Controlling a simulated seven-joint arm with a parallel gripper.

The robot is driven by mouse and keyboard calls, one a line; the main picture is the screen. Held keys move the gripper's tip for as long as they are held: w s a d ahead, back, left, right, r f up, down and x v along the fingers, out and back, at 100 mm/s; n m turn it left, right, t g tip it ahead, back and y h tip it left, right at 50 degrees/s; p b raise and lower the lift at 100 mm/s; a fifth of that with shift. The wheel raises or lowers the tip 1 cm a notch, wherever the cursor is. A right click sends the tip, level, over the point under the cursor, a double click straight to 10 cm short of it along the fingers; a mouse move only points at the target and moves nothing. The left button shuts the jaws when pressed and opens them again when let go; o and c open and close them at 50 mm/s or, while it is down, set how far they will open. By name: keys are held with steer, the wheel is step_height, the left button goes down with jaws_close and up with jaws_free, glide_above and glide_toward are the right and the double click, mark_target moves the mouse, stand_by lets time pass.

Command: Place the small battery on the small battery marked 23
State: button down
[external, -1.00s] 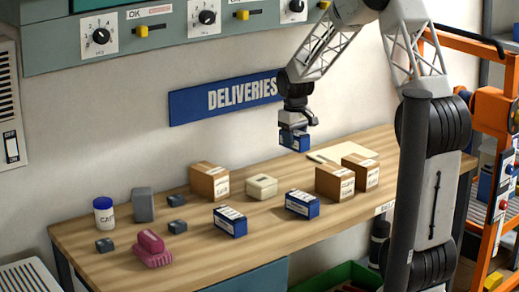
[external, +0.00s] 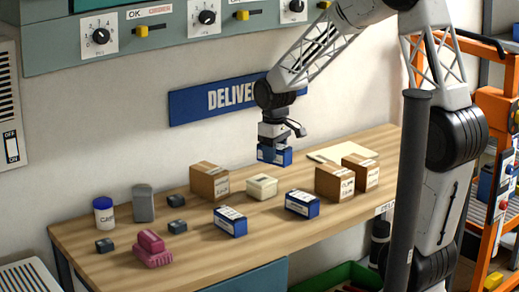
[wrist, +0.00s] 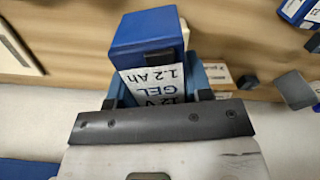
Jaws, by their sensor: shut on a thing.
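My gripper (external: 273,148) is shut on a small blue battery (external: 274,156) and holds it above the back of the table, apart from the tabletop. In the wrist view the held battery (wrist: 146,30) shows a white label reading 12 V GEL 1.2 Ah. Two similar blue batteries with white labels lie on the table: one at front centre (external: 230,222) and one to its right (external: 302,204). Their numbers are too small to read in the external view. A blue battery (wrist: 298,10) is partly visible at the wrist view's top right corner.
Cardboard boxes stand at back left (external: 209,181) and right (external: 334,183), with a cream box (external: 261,187) between. A pink object (external: 152,250), a white jar (external: 104,213) and several grey blocks sit at left. The wall with the DELIVERIES sign (external: 195,103) is close behind.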

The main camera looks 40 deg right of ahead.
steer(key=s+a+n, duration=0.2)
steer(key=s+a, duration=0.6)
steer(key=s, duration=0.3)
steer(key=s+a+f+n, duration=0.1)
steer(key=s+a+n, duration=0.2)
steer(key=s+a, duration=0.5)
steer(key=s, duration=0.4)
steer(key=shift+n, duration=0.3)
steer(key=shift+w+f, duration=0.1)
glide_above(229, 214)
steer(key=s, duration=0.1)
steer(key=shift+d+f, duration=0.1)
steer(key=shift+f, duration=0.6)
steer(key=shift+w, duration=0.45)
steer(key=shift+f, duration=1.8)
steer(key=shift+f, duration=0.15)
steer(key=c, duration=0.5)
jaws_free()
steer(key=shift+c, duration=0.2)
